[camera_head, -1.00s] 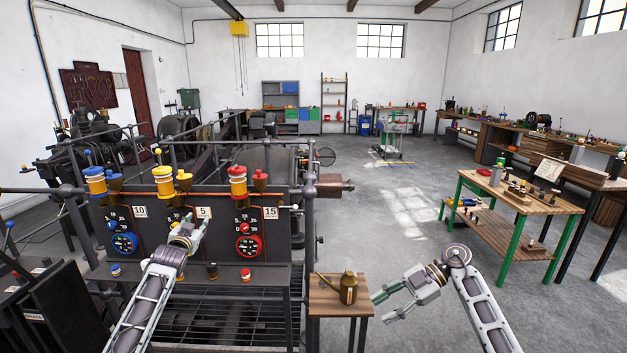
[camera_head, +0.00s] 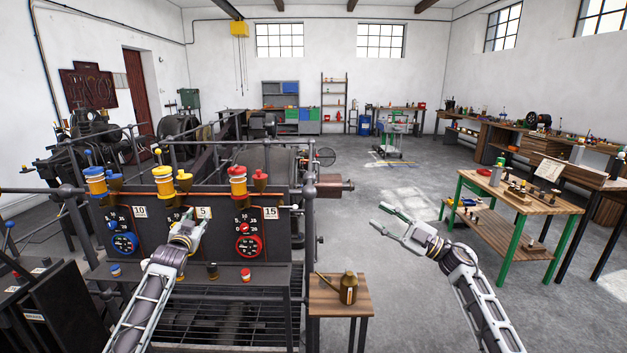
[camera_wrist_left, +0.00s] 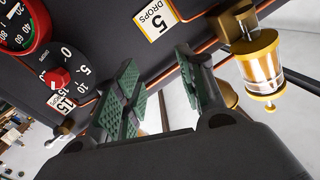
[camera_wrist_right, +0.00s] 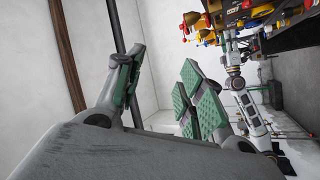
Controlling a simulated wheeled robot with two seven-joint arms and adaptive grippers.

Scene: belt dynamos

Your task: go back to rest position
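My left gripper (camera_head: 188,228) is in front of the dark control panel (camera_head: 222,232), near the middle dial and the "5" card (camera_head: 204,212). In the left wrist view its green-padded fingers (camera_wrist_left: 160,95) are apart, with nothing between them. My right gripper (camera_head: 385,220) is raised over open floor, right of the panel and behind the small wooden stand. Its fingers are spread and empty, as the right wrist view (camera_wrist_right: 160,85) also shows.
A brass oil can (camera_head: 348,288) stands on the small wooden stand (camera_head: 325,305). A green-legged workbench (camera_head: 520,205) is to the right. Glass oilers with blue (camera_head: 95,182), yellow (camera_head: 164,181) and red (camera_head: 238,181) caps top the panel. Open floor lies between panel and bench.

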